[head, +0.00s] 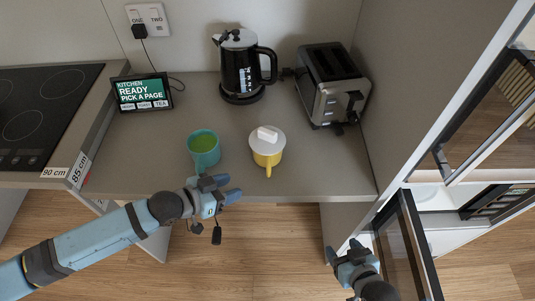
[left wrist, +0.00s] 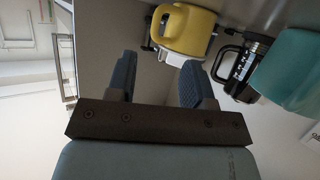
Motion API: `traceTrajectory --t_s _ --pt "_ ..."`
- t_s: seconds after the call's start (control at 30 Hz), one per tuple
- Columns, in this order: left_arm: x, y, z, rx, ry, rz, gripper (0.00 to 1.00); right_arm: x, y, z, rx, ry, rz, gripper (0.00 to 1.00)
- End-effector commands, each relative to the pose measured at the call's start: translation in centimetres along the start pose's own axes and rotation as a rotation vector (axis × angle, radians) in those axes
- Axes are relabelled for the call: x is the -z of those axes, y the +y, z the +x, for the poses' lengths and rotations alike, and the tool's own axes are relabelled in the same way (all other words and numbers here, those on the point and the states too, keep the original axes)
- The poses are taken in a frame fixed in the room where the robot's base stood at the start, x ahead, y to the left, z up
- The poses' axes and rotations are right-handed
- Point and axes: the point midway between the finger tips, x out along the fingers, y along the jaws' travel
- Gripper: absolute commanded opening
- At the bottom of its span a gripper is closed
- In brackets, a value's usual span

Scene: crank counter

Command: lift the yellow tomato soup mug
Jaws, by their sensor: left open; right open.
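A yellow mug (head: 268,158) with a white lid and a white block-shaped knob stands upright on the counter, its handle toward the front edge. It also shows, upside down, in the left wrist view (left wrist: 184,29), beyond the fingers. My left gripper (head: 232,188) is open and empty at the counter's front edge, to the left of and in front of the yellow mug, apart from it. Its two blue fingers also show in the left wrist view (left wrist: 158,75). My right gripper (head: 343,249) is open and empty, low in front of the counter at the right.
A teal mug (head: 203,156) with green contents stands left of the yellow mug. A black kettle (head: 240,70) and a toaster (head: 332,90) stand behind. A small screen (head: 142,93) and a cooktop (head: 38,110) are at the left. An open cabinet door (head: 412,245) is at the right.

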Motion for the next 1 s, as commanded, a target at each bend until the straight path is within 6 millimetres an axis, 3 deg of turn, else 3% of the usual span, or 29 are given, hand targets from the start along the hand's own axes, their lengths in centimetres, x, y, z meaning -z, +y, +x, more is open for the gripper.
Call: traceTrajectory --t_s 0.1,0.3,0.47,0.8,1.0 --pt "0.3 0.0 2.6 0.000 0.003 -0.001 0.47 -0.2 -0.2 -0.3 0.003 -0.006 0.002 0.62" --pt "0.2 0.0 5.7 0.001 0.003 0.001 0.47 0.0 -0.3 -0.2 0.003 -0.005 0.004 0.62" --pt "0.3 0.0 6.6 0.001 0.002 0.002 0.47 0.3 -0.2 -0.1 0.002 0.000 0.004 0.62" --pt "0.8 0.1 11.1 0.001 0.002 0.001 0.47 0.9 -0.2 -0.4 0.000 0.001 0.004 0.62" --pt "0.7 0.1 11.5 0.001 0.002 0.001 0.47 0.9 -0.1 -0.4 -0.001 0.001 0.004 0.62"
